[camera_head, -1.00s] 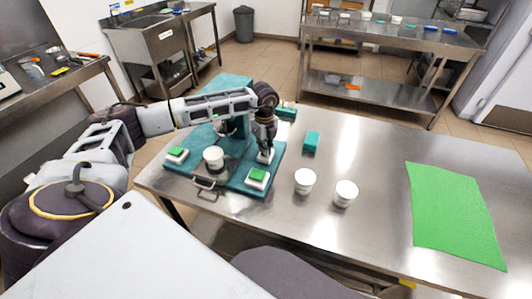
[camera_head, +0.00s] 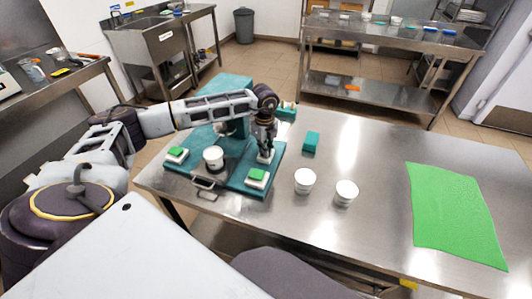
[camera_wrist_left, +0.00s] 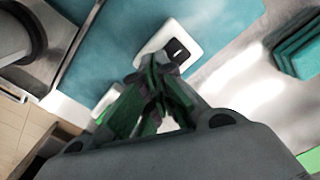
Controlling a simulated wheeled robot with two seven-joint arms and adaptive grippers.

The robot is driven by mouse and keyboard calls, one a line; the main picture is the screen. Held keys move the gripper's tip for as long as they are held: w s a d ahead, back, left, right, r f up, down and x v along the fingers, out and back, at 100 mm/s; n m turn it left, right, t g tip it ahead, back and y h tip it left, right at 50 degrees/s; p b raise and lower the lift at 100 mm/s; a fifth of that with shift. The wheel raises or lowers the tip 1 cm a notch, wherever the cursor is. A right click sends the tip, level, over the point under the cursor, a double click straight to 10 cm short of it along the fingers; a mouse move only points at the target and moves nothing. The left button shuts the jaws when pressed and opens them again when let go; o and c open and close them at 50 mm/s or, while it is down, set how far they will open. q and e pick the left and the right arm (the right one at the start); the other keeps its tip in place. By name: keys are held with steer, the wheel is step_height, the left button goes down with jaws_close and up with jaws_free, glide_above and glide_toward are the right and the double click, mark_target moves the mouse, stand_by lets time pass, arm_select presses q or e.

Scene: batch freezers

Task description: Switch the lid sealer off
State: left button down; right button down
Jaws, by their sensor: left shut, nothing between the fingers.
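The teal lid sealer (camera_head: 212,183) stands at the left end of the steel table, with a white cup (camera_head: 213,158) on it and a green button on a white block at each front corner, one left (camera_head: 176,152) and one right (camera_head: 257,175). My left gripper (camera_head: 265,157) is shut and empty, pointing down at the sealer's right side. In the left wrist view its fingertips (camera_wrist_left: 158,72) are at a white switch plate (camera_wrist_left: 170,45) with a dark rocker. I cannot tell whether they touch it. My right gripper is not in view.
Two white cups (camera_head: 305,181) (camera_head: 346,193) stand right of the sealer. A teal block (camera_head: 311,142) lies behind them. A green mat (camera_head: 455,215) lies at the right of the table (camera_head: 375,160).

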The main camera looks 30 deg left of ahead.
arm_select(q)
steer(key=shift+s+a+f, duration=0.1)
steer(key=shift+s+f, duration=0.05)
steer(key=shift+w+a+r+p, duration=0.1)
steer(key=shift+r+p, duration=0.35)
steer(key=shift+r, duration=0.15)
steer(key=shift+w+a+r+p, duration=0.1)
steer(key=shift+r+p, duration=0.3)
steer(key=shift+r, duration=0.15)
steer(key=shift+d+r+p, duration=0.15)
steer(key=shift+r+p, duration=1.3)
steer(key=shift+r, duration=0.9)
steer(key=shift+s+f, duration=0.1)
